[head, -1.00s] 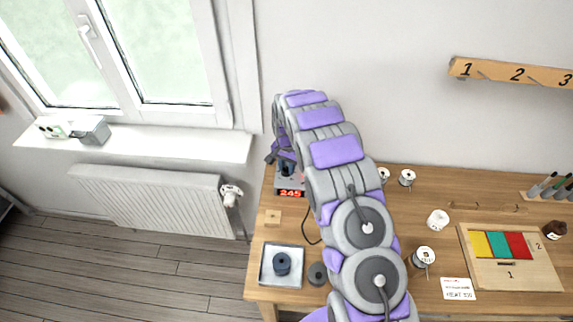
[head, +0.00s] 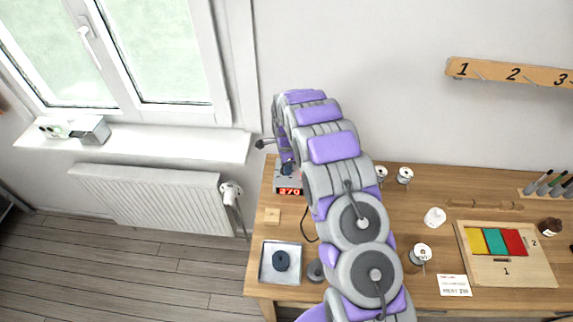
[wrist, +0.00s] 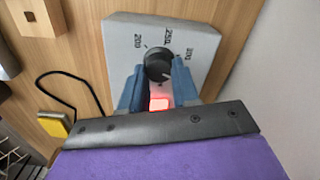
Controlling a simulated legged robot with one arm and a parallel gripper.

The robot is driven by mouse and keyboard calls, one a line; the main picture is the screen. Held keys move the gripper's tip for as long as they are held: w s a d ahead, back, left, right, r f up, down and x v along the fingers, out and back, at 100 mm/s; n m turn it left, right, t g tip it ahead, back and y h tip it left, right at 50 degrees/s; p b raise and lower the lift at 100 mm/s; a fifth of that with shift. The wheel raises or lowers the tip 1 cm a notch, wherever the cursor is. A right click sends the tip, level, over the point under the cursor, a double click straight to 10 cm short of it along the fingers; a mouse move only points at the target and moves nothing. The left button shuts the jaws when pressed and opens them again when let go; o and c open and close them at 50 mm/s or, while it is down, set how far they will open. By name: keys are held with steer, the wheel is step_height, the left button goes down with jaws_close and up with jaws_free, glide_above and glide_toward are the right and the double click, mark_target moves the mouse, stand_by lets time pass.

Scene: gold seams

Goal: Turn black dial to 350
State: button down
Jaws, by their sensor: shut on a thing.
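The black dial (wrist: 158,62) sits on the sloped face of a grey box (wrist: 203,45) in the wrist view, with printed numbers such as 200 and 250 around it. My gripper (wrist: 159,76) has its two blue fingers shut on the dial, one on each side. A red light glows on the box below the dial, partly hidden by my gripper. In the head view the box's red display (head: 290,191) seems to read 270. My arm hides much of the box there, and the dial itself is hard to make out.
The box stands at the wooden table's (head: 400,215) back left, near the white wall. A black cable runs beside the box.

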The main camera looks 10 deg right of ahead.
steer(key=shift+m, duration=0.6)
steer(key=shift+r, duration=0.1)
steer(key=shift+w, duration=0.1)
steer(key=c, duration=0.8)
jaws_free()
steer(key=shift+a, duration=0.15)
step_height(320, 180, up, 17)
steer(key=shift+r+p, duration=0.1)
steer(key=shift+p, duration=0.5)
